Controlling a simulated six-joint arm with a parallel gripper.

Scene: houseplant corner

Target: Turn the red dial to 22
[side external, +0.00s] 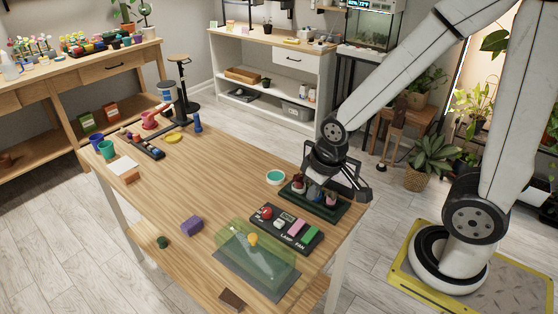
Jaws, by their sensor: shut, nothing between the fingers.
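The red dial (266,212) sits at the left end of a dark control panel (285,229) near the right edge of the wooden table. The panel also carries a pale switch, a pink block and a green block, with the words LAMP and FAN. The dial's scale and setting are too small to read. My gripper (331,188) is shut and empty, behind and to the right of the dial, over a dark green tray (322,209). It is apart from the dial and partly hides the tray's small items.
A translucent green cover (248,258) stands on a grey mat in front of the panel. A purple block (191,226) and a teal-topped round dish (275,177) lie nearby. Cups and a dark tray stand at the far left. The table's middle is clear.

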